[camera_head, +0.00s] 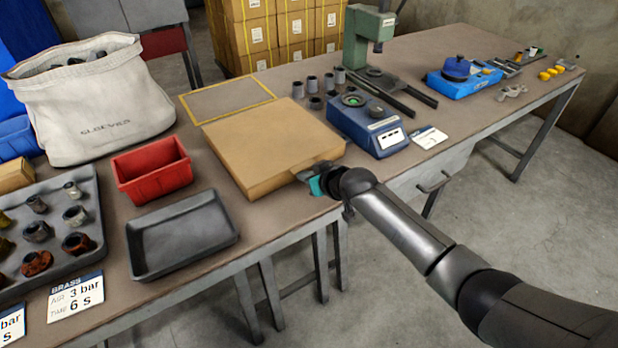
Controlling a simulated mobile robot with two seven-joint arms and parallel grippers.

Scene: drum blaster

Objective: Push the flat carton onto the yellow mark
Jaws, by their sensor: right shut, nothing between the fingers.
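The flat carton (265,145) is a broad tan box lying flat on the workbench. The yellow mark (226,98) is a rectangle of yellow outline on the bench top just behind the carton. The carton's far edge lies along or slightly over the near side of the mark; most of the mark's inside is bare. My right gripper (318,176) is shut at the carton's near right side, close against it; whether it touches is hard to tell. Its fingertips are partly hidden by the wrist. My left gripper is not in view.
A blue scale-like device (368,125) and grey cylinders stand right of the carton. A red bin (152,170), an empty black tray (180,233) and a white sack (95,100) stand to the left. A green press (366,40) stands behind. The bench's front edge is near my gripper.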

